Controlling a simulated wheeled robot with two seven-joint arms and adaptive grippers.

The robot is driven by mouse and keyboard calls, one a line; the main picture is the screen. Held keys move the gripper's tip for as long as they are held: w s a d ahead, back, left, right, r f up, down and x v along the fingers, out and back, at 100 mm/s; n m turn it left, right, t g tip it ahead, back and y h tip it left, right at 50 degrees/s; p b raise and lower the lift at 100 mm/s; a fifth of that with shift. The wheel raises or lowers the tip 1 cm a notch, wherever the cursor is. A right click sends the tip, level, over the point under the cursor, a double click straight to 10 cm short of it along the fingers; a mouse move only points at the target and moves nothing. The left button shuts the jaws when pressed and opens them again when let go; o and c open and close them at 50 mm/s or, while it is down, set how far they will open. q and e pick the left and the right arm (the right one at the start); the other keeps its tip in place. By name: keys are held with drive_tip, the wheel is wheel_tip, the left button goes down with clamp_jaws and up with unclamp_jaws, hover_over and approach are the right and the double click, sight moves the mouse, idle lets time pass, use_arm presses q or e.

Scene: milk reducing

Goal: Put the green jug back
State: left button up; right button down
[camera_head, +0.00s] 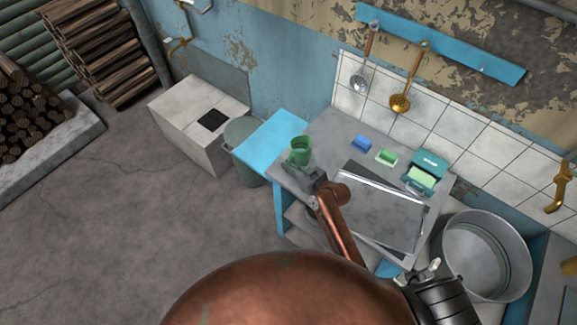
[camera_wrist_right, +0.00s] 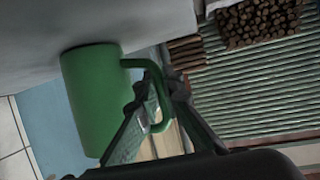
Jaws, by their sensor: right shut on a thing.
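The green jug (camera_head: 300,149) is at the far left corner of the grey worktop (camera_head: 335,140), beside the light-blue surface (camera_head: 268,146). It looks upright in the head view; I cannot tell whether its base touches the worktop. My right gripper (camera_head: 296,170) is at the near side of the jug. In the right wrist view, the jug (camera_wrist_right: 90,100) fills the left part, and the fingers of my right gripper (camera_wrist_right: 158,84) are shut on its handle (camera_wrist_right: 163,115). My left gripper is not in view.
A blue sponge (camera_head: 361,143), a green-and-white block (camera_head: 387,157) and a teal box (camera_head: 427,171) stand along the back of the worktop. A metal tray (camera_head: 375,207) lies at the front. A large metal pot (camera_head: 487,257) is at right. Two ladles hang above.

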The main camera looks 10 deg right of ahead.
drive_tip(key=c, duration=2.1)
unclamp_jaws()
drive_tip(key=shift+f, duration=0.1)
drive_tip(key=shift+s+d+r, duration=0.1)
drive_tip(key=shift+s+r, duration=0.05)
drive_tip(key=shift+r, duration=0.05)
drive_tip(key=v, duration=1.1)
drive_tip(key=shift+s+r, duration=0.25)
drive_tip(key=shift+s, duration=0.05)
drive_tip(key=shift+d, duration=0.15)
